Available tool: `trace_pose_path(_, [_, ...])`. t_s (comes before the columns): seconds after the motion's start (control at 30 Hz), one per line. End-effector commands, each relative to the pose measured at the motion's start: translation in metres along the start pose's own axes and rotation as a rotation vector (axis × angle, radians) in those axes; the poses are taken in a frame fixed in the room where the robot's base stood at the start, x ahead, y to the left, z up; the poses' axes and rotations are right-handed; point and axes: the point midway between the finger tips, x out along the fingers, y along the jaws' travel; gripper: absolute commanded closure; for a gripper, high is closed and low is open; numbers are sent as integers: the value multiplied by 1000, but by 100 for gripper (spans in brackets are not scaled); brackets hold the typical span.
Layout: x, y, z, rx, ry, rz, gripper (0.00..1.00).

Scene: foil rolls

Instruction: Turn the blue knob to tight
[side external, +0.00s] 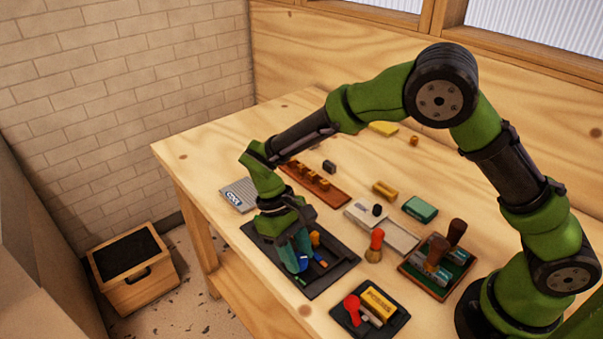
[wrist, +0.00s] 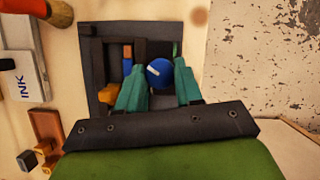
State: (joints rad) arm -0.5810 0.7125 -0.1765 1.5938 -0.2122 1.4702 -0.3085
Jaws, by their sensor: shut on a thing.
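The blue knob (wrist: 159,72) is round with a pale mark on its top, and it sits in the dark tray fixture (wrist: 92,70). My gripper (wrist: 154,84) has its two teal fingers on either side of the knob, shut on it. In the side external view my gripper (side external: 297,258) points down into the dark tray (side external: 327,283), and a bit of blue (side external: 303,263) shows by the fingertips. No label for tight is readable.
A grey plate marked COOL (side external: 237,196) and a brown rack (side external: 315,184) lie behind the tray. A red-handled tool (side external: 376,240), a stamp rack (side external: 437,268) and a black tray with a yellow block (side external: 378,303) stand to the right. A wooden box (side external: 133,265) is on the floor.

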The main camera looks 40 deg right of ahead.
Motion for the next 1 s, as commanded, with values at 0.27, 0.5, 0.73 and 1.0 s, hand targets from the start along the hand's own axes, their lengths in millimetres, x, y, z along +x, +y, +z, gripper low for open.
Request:
trace_pose_path(0.27, [-1, 2, 0, 247, 3, -104, 95])
trace_pose_path(0.5, [-1, 3, 0, 456, 4, -192, 95])
trace_pose_path(0.73, [-1, 4, 1, 657, 5, -275, 95])
trace_pose_path(1.0, [0, 6, 2, 895, 4, -374, 95])
